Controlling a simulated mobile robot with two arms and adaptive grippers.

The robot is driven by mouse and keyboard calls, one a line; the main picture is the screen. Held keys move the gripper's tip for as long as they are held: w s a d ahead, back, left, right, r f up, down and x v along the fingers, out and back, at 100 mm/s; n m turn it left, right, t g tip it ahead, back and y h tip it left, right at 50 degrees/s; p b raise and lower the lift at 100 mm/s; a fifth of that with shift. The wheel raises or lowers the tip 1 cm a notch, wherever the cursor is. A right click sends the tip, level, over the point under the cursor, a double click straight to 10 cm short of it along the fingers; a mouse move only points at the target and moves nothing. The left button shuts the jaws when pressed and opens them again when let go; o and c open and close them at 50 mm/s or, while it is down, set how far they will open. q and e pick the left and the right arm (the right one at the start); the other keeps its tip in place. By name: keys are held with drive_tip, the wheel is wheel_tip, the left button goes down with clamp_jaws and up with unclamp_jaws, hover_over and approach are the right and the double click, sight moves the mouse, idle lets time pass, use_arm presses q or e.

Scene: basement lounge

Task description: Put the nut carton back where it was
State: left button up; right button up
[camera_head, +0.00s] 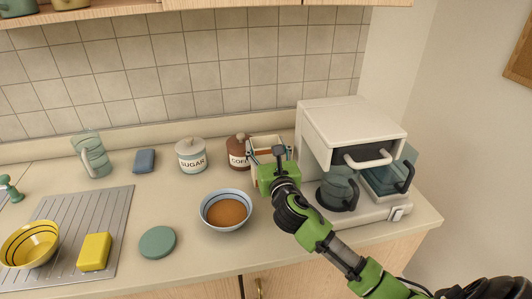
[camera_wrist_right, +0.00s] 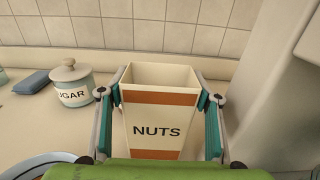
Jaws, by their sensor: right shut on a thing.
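The nut carton (camera_wrist_right: 158,112) is an open-topped cream box with orange-brown bands and the word NUTS, upright in the right wrist view. My right gripper (camera_wrist_right: 160,118) is shut on it, one finger on each side. In the head view the carton (camera_head: 268,141) is mostly hidden behind my right gripper (camera_head: 268,160), between the brown coffee jar (camera_head: 236,158) and the white coffee machine (camera_head: 352,125). I cannot tell whether the carton's base touches the counter. My left gripper is not in view.
A white sugar jar (camera_head: 191,158), a blue bowl of brown contents (camera_head: 227,211) and a green round lid (camera_head: 157,242) stand on the counter. A yellow bowl (camera_head: 30,246) and a yellow sponge (camera_head: 94,252) are at the left. Clear counter lies between the sugar jar and the lid.

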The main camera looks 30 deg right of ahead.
drive_tip(key=shift+a+f, duration=0.1)
drive_tip(key=shift+f, duration=0.9)
drive_tip(key=shift+f, duration=0.3)
drive_tip(key=o, duration=1.7)
drive_tip(key=shift+s, duration=0.1)
drive_tip(key=shift+r, duration=0.1)
drive_tip(key=shift+r, duration=0.25)
drive_tip(key=b+v, duration=0.1)
drive_tip(key=v, duration=1.1)
drive_tip(key=shift+b, duration=0.3)
